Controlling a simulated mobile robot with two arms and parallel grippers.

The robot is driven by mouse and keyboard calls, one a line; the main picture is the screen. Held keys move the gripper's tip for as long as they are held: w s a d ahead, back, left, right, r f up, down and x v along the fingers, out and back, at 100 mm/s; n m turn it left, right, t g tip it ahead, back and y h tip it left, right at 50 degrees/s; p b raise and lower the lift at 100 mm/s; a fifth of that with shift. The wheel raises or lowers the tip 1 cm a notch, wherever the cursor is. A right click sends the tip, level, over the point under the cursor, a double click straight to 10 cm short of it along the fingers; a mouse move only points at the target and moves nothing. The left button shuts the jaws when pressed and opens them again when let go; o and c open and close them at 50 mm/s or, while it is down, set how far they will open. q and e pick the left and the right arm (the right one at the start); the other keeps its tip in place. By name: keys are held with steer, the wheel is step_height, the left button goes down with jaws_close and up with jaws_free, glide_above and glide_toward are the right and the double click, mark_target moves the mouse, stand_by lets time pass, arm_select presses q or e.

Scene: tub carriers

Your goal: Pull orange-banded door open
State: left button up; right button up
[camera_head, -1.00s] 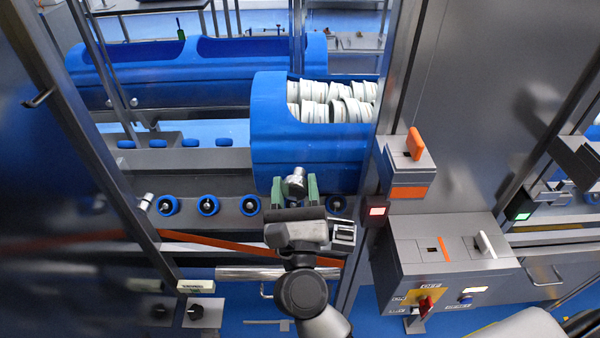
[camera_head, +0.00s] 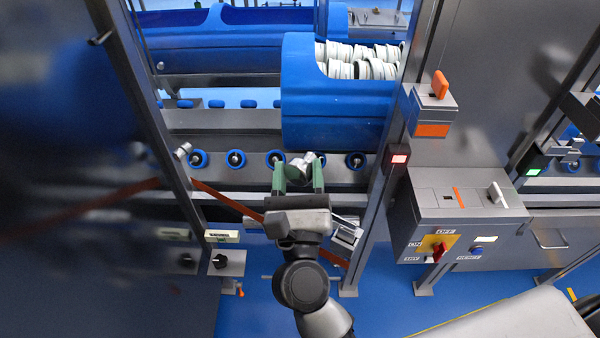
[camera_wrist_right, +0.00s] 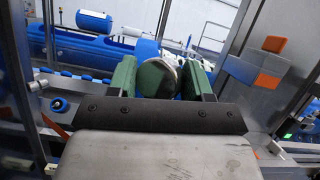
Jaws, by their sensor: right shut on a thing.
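An orange band (camera_head: 228,203) runs slanting down to the right across the opening, behind my right gripper and its arm. The door panel around it is hard to make out. My right gripper (camera_head: 299,180) has green fingers shut on a round silver knob (camera_head: 301,163), in front of the conveyor rollers. The wrist view shows the knob (camera_wrist_right: 157,77) between the green fingers (camera_wrist_right: 162,80). I cannot see how the knob joins the door. My left gripper is not in view.
A blue tub (camera_head: 338,112) with white pieces stands behind on the roller line. A steel post (camera_head: 392,150) and a control box (camera_head: 459,222) with a red switch are on the right. A dark steel panel (camera_head: 80,150) fills the left. Blue floor shows below.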

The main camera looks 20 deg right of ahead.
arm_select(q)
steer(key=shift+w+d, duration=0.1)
arm_select(e)
steer(key=shift+a+r, duration=0.1)
steer(key=shift+a, duration=0.05)
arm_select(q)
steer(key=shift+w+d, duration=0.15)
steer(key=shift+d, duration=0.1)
arm_select(e)
steer(key=o, duration=1)
steer(key=shift+o, duration=1.2)
steer(key=shift+w+a, duration=0.15)
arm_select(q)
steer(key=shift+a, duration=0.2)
